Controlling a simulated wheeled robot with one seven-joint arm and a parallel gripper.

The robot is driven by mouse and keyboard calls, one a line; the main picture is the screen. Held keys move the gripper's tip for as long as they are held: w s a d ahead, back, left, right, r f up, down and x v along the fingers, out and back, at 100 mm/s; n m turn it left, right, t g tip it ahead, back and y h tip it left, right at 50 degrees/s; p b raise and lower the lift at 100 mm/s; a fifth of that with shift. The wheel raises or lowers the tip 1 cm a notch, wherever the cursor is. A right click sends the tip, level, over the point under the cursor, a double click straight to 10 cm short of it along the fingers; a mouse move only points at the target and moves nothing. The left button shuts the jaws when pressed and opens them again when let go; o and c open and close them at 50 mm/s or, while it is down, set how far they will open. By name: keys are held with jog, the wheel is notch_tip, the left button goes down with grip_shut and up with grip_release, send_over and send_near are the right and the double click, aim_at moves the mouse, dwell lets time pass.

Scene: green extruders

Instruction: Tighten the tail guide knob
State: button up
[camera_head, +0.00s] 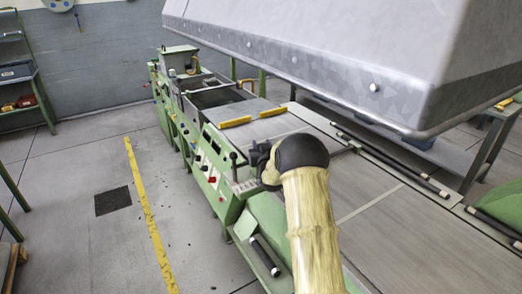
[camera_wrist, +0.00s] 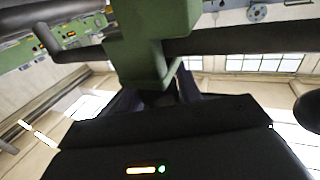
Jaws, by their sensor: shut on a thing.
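My gripper (camera_head: 262,157) is at the near end of the green machine (camera_head: 215,165), beside its control panel, and my forearm partly covers it. In the wrist view, my gripper (camera_wrist: 158,95) is shut on a small dark part, apparently the tail guide knob (camera_wrist: 160,98), just below a green bracket (camera_wrist: 150,40). The fingers hide most of the knob, so its shape and how far it is turned cannot be made out. A dark bar (camera_wrist: 235,42) runs across behind the bracket.
A large grey metal hood (camera_head: 330,50) hangs above the machine at the upper right. Yellow bars (camera_head: 235,122) lie on the machine's top. A black roller (camera_head: 265,257) sits low beside my arm.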

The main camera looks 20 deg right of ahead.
jog(key=shift+d+m+g+h+b, duration=0.15)
jog(key=shift+m+g+h+b, duration=0.45)
jog(key=shift+m+h+b, duration=1.05)
jog(key=shift+s+h+p, duration=0.1)
jog(key=shift+h+p, duration=0.45)
jog(key=shift+p, duration=0.1)
jog(key=o, duration=1)
jog(key=shift+s, duration=0.1)
jog(key=b+v, duration=0.3)
jog(key=v, duration=1.4)
jog(key=shift+r, duration=0.1)
